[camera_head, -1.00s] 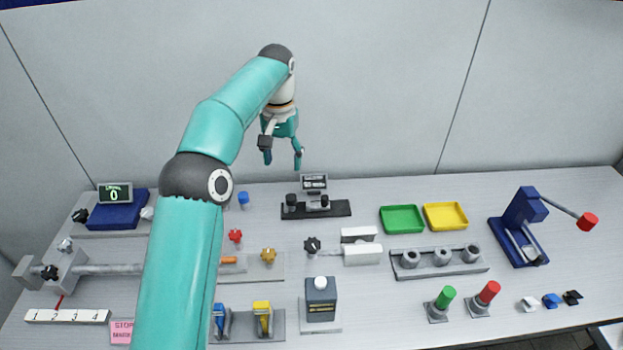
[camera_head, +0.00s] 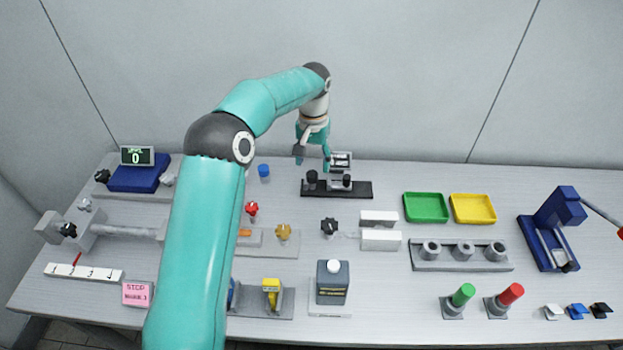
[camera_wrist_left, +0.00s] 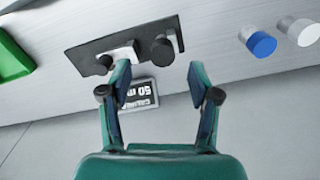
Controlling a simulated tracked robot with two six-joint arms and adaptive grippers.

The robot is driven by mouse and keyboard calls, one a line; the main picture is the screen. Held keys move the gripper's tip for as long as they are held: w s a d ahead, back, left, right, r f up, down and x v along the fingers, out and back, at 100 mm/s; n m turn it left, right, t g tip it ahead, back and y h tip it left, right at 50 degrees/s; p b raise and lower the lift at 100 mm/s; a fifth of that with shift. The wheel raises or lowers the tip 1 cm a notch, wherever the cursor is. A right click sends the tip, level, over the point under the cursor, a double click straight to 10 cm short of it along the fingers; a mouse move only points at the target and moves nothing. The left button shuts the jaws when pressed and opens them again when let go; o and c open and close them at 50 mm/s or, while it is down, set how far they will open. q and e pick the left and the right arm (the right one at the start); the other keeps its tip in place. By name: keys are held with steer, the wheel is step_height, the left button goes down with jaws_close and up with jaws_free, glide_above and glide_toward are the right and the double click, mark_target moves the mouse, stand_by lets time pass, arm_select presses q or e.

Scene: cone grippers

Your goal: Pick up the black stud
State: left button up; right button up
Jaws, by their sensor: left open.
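A black plate (camera_head: 360,189) at the back of the table carries two round black studs. The left stud (camera_head: 312,178) stands alone near one end; it also shows in the wrist view (camera_wrist_left: 162,50). The other stud (camera_head: 347,181) is beside a pale metal block and shows at the left in the wrist view (camera_wrist_left: 104,63). I cannot tell which is meant. My left gripper (camera_head: 313,163) is open and empty, above and near the plate. In the wrist view the left stud appears beyond the gap between the fingertips (camera_wrist_left: 160,76). My right gripper is not in view.
A small display (camera_head: 341,160) stands behind the plate, close to the fingers. A blue-capped cylinder (camera_head: 264,171) is to the left. Green (camera_head: 426,208) and yellow (camera_head: 473,209) trays lie right. My left arm hides part of the table's left side.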

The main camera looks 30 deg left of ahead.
mark_target(312, 174)
arm_select(q)
steer(key=shift+w+a+f+p, duration=0.1)
steer(key=shift+f+p, duration=0.25)
steer(key=shift+f, duration=1)
steer(key=shift+a+f+p, duration=0.1)
steer(key=shift+f+p, duration=0.25)
steer(key=shift+f, duration=0.95)
jaws_close()
